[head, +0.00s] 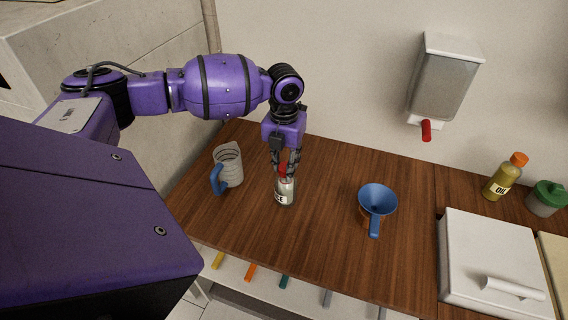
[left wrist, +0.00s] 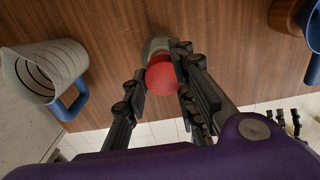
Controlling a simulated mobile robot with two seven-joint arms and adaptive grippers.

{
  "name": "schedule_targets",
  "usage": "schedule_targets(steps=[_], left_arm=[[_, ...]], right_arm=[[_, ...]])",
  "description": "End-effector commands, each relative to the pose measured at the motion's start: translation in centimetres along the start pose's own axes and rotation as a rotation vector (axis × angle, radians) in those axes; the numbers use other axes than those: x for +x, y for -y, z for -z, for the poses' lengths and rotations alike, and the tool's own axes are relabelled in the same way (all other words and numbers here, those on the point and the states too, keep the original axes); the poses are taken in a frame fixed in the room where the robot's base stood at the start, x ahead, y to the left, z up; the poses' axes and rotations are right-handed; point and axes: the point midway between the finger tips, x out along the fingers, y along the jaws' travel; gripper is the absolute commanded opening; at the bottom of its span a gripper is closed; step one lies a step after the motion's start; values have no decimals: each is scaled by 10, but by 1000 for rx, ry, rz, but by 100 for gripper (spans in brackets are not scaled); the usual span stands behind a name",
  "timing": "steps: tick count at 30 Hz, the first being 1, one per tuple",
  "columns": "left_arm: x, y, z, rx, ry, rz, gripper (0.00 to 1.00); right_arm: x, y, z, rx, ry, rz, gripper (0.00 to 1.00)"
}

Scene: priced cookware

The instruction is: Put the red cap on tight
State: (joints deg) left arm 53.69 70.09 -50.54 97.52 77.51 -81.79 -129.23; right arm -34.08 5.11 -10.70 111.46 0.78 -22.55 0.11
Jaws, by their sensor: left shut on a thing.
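The red cap (left wrist: 162,75) sits at the top of a small pale jar, between the fingers of my left gripper (left wrist: 158,92). In the head view the jar (head: 285,194) stands upright on the wooden counter, with dark lettering on its label. My left gripper (head: 286,166) points down from above and is shut on the cap. Only a little red of the cap (head: 284,170) shows there between the fingers. How tightly the cap sits on the jar cannot be told. My right gripper is not in view.
A clear measuring jug (head: 230,166) with a blue handle stands left of the jar. A blue funnel (head: 377,200) stands to the right. A white box (head: 491,262), an oil bottle (head: 499,184) and a wall dispenser (head: 446,80) are farther right. The counter between jar and funnel is clear.

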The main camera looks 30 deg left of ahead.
Motion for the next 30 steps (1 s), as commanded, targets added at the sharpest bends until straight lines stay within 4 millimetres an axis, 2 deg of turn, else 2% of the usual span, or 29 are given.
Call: schedule_targets(steps=[15, 30], left_arm=[[6, 0, 0, 0, -2, 0, 11], [10, 0, 0, 0, -1, 0, 11]], right_arm=[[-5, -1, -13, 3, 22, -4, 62], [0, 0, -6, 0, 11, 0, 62]])
